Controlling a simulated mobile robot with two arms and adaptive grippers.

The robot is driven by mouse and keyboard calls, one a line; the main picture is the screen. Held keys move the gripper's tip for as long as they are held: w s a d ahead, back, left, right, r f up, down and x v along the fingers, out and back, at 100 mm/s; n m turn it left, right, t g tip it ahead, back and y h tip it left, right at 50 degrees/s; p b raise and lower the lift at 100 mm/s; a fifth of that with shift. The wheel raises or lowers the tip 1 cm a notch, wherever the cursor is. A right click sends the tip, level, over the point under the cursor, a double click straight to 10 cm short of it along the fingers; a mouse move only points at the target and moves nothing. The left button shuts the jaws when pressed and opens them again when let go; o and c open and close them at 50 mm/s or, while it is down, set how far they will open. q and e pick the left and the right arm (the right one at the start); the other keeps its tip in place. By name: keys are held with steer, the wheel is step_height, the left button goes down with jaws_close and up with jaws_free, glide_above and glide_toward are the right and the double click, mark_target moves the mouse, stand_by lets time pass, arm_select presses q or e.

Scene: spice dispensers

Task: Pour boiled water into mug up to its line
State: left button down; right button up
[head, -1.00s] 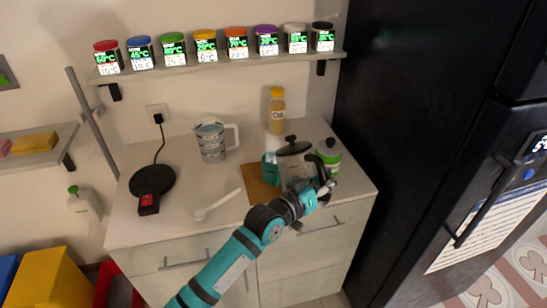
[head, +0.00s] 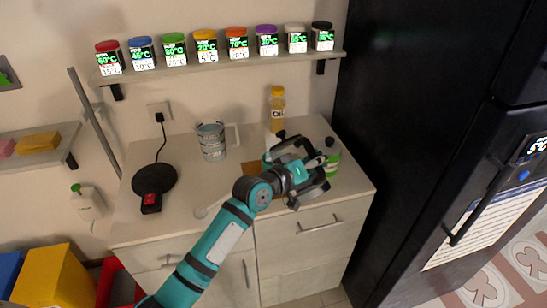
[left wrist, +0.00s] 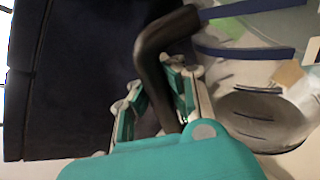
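The kettle (head: 281,136) has a black lid knob and a see-through body, and it is mostly hidden behind my left gripper (head: 318,167) in the head view. In the left wrist view its curved black handle (left wrist: 152,75) passes between the teal fingers of my left gripper (left wrist: 155,110), which look shut on it. The pale see-through body (left wrist: 258,115) lies to the right. A clear mug-like vessel (head: 211,141) with dark bands and a handle on its right stands upright on the counter, left of the kettle and apart from it. Its fill level is unclear. My right gripper is not in view.
A black heating base (head: 154,180) with a red display sits at the counter's left. An oil bottle (head: 277,110) stands behind the kettle, and a green-and-white container (head: 332,158) is right of it. A spice shelf (head: 220,65) hangs above. A black fridge (head: 420,130) bounds the right.

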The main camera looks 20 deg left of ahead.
arm_select(q)
steer(key=shift+r, duration=0.5)
steer(key=shift+w+a+r+n+p, duration=0.15)
steer(key=shift+r+n+p, duration=0.15)
steer(key=shift+r+p, duration=0.05)
stand_by(0.4)
steer(key=shift+w+a+r, duration=0.1)
steer(key=shift+a+r, duration=0.05)
steer(key=shift+r, duration=0.05)
stand_by(0.4)
steer(key=shift+w+a+r+n+p, duration=0.25)
steer(key=shift+r+n+p, duration=0.1)
steer(key=shift+r+n, duration=0.1)
steer(key=shift+w+a+r+n+p, duration=0.1)
steer(key=shift+a+r+n+p, duration=0.1)
steer(key=shift+r+n+p, duration=0.2)
stand_by(1.5)
steer(key=shift+w+a+r+n+g+h+p, duration=0.15)
steer(key=shift+w+a+r+n+g, duration=0.1)
steer(key=shift+r, duration=0.1)
steer(key=shift+w+a+r+n+g+h+p, duration=0.1)
steer(key=shift+a+r+n+g+h+p, duration=0.05)
steer(key=shift+a+r+n, duration=0.15)
stand_by(3.1)
